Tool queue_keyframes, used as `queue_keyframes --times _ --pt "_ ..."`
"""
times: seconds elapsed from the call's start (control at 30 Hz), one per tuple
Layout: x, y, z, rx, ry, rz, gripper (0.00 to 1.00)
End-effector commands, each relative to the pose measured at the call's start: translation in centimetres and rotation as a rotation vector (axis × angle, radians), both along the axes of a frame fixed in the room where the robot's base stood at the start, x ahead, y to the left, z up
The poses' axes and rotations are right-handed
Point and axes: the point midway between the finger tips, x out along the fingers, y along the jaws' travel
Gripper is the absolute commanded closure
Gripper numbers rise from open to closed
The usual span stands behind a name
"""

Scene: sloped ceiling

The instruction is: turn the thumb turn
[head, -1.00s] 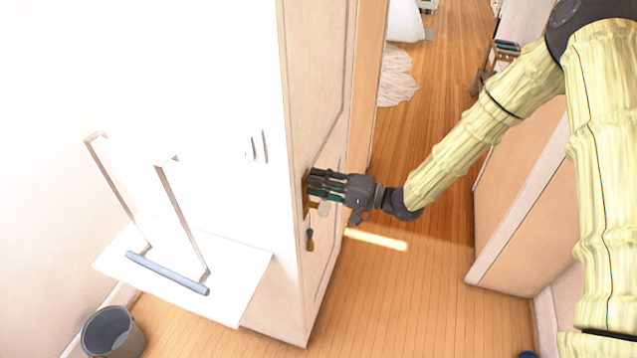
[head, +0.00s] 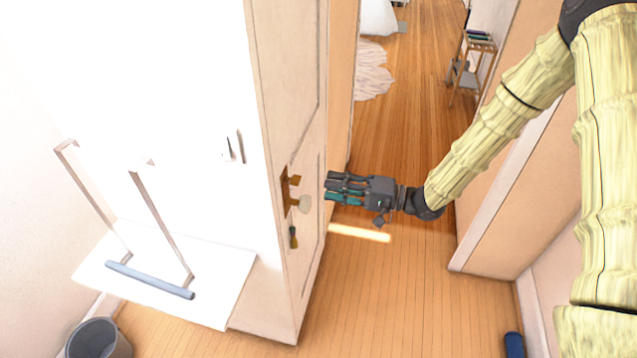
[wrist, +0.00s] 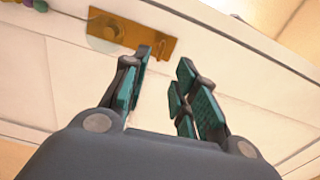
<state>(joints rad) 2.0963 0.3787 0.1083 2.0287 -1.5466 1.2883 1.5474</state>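The thumb turn (head: 295,180) is a small brass piece at the top of a brass plate (head: 286,190) on the door's edge-side face. A pale round knob (head: 304,204) sits just below it. My gripper (head: 328,187) is to the right of the plate, apart from it, with its fingers pointing at the door. In the wrist view my gripper (wrist: 166,62) has its two fingers spread with nothing between them. The brass plate (wrist: 130,36) shows beyond the left fingertip, and the thumb turn there is partly hidden by that fingertip.
A dark and yellow item (head: 293,238) hangs on the door (head: 310,250) below the plate. A white shelf with a blue-grey bar (head: 150,280) and a grey bin (head: 97,340) are at left. Wooden floor (head: 400,290) is free right of the door; a wall edge stands farther right.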

Motion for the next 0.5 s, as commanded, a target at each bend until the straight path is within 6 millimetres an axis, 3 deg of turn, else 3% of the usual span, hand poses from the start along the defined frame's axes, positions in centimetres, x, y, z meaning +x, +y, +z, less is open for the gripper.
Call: queue_keyframes --times 0.2,0.5 --pt "-0.5 -1.7 0.1 0.0 -0.001 0.0 0.71" --pt "-0.6 -2.0 0.0 0.0 -0.001 0.0 0.71"
